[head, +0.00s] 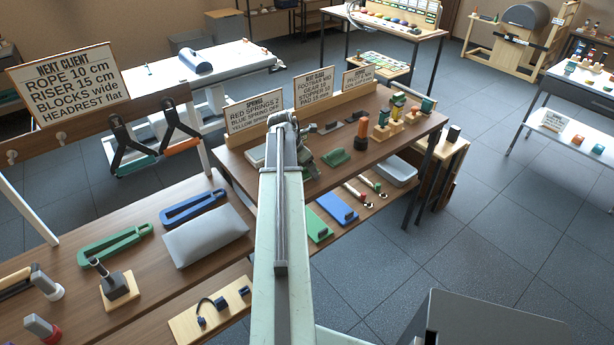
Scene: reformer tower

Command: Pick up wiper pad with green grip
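A small dark green pad-like piece (336,157) lies on the wooden table (375,147), just right of my gripper; it may be the wiper pad with green grip, but it is too small to be sure. A flat green board with a dark block on it (317,230) and a similar blue one (337,208) lie on the lower shelf. My arm reaches forward over the table, and my gripper (308,160) is at its far end, low over the tabletop. The fingers are small and partly hidden by the arm, so their opening is unclear.
Signs (255,116) stand along the table's back edge. Colored bottles in wooden blocks (390,125) stand at the right. A grey cushion (206,236) and green and blue clamp-like tools (115,244) lie on the left bench. Floor to the right (480,230) is clear.

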